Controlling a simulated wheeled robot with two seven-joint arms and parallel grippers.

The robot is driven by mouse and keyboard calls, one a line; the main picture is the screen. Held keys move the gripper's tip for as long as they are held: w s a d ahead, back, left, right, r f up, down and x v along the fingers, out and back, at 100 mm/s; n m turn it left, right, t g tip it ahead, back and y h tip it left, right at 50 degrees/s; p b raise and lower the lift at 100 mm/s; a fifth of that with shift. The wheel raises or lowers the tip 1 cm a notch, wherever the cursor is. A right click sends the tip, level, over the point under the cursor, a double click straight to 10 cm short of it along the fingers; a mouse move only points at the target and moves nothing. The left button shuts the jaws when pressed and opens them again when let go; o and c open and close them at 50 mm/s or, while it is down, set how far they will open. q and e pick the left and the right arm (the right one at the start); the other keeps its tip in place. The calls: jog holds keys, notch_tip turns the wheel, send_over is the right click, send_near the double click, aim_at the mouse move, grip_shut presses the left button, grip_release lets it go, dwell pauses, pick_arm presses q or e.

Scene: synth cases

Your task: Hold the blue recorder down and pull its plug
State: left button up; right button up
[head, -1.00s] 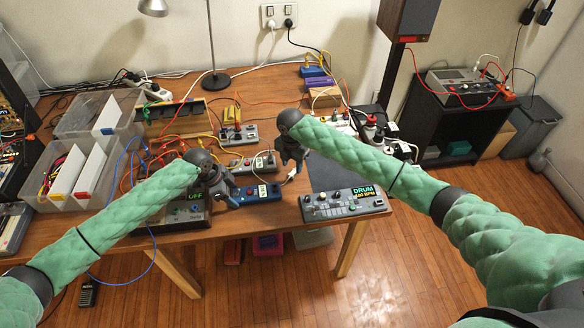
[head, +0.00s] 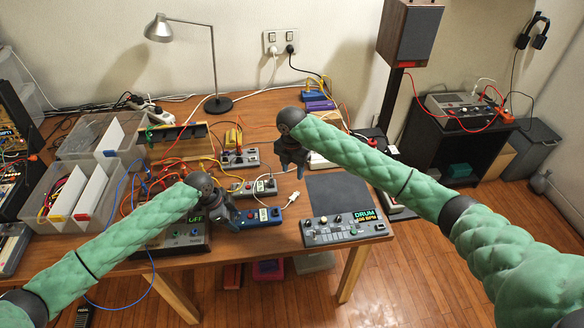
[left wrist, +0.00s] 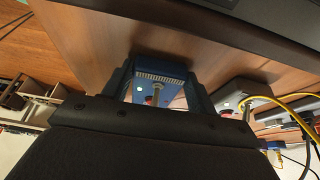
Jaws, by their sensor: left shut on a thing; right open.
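The blue recorder (head: 271,219) lies on the table, with a white label and a red button on top. My left gripper (head: 232,216) is shut on it at its left end. The recorder also shows between the left fingers in the left wrist view (left wrist: 172,77). A small white plug (head: 293,198) lies on the table just right of the recorder and looks apart from it. My right gripper (head: 293,172) is open and empty, above and behind the plug, not touching it.
A grey drum machine (head: 338,230) sits at the table's front right, with a dark mat (head: 338,190) behind it. A grey box (head: 262,187) with cables stands behind the recorder. Clear bins (head: 45,205) and a lamp (head: 216,104) are further left and back.

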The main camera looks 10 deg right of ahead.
pick_arm(q)
jog(key=o, duration=1.2)
jog(key=shift+o, duration=0.2)
jog(key=v, duration=1.2)
notch_tip(320, 180, up, 10)
jog(key=p, duration=0.7)
jog(key=shift+p, duration=0.35)
